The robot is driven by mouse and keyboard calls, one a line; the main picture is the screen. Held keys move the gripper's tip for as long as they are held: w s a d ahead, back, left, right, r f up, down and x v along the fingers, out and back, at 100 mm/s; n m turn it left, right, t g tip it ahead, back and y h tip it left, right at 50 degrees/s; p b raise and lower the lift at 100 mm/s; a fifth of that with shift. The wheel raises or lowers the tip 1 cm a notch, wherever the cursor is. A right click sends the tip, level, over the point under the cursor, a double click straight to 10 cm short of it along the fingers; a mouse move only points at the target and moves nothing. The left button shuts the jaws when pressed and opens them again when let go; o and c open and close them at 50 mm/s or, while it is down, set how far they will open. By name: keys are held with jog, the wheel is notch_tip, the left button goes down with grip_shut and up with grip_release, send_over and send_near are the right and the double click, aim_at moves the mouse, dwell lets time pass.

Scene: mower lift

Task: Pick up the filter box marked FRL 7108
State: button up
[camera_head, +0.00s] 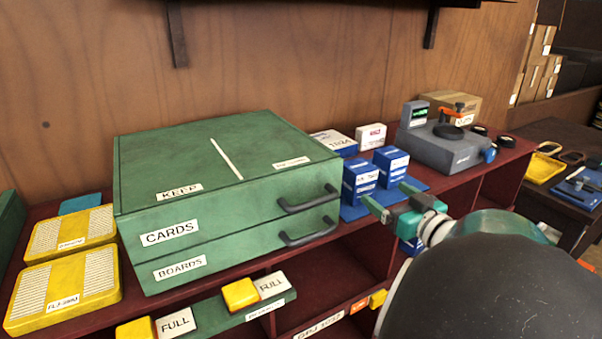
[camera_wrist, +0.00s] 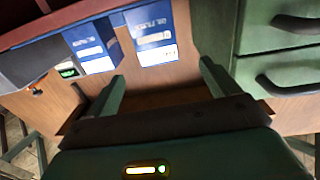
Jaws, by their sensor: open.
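The marking FRL 7108 is not readable on either. My gripper (camera_head: 388,196) is open and empty in front of them, its green fingers pointing at them. In the wrist view my gripper (camera_wrist: 160,82) has its fingers spread, with one blue box (camera_wrist: 153,38) beyond the gap and another blue box (camera_wrist: 91,48) to its left. I cannot tell whether a finger touches a box.
A green drawer cabinet (camera_head: 225,165) stands close on the left, its handles (camera_head: 310,200) sticking out. Behind are a blue-white box (camera_head: 334,143) and a white box (camera_head: 371,136). A grey instrument (camera_head: 447,148) stands right. Yellow filters (camera_head: 65,290) lie far left.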

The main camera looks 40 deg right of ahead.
aim_at(369, 178)
jog(key=w, duration=0.2)
jog(key=w+d, duration=0.1)
jog(key=w, duration=0.2)
jog(key=shift+w+d, duration=0.35)
jog(key=shift+w+d+r, duration=0.1)
jog(key=shift+w, duration=1.4)
jog(key=shift+w+d, duration=0.1)
jog(key=shift+w, duration=1.4)
jog(key=c, duration=1.3)
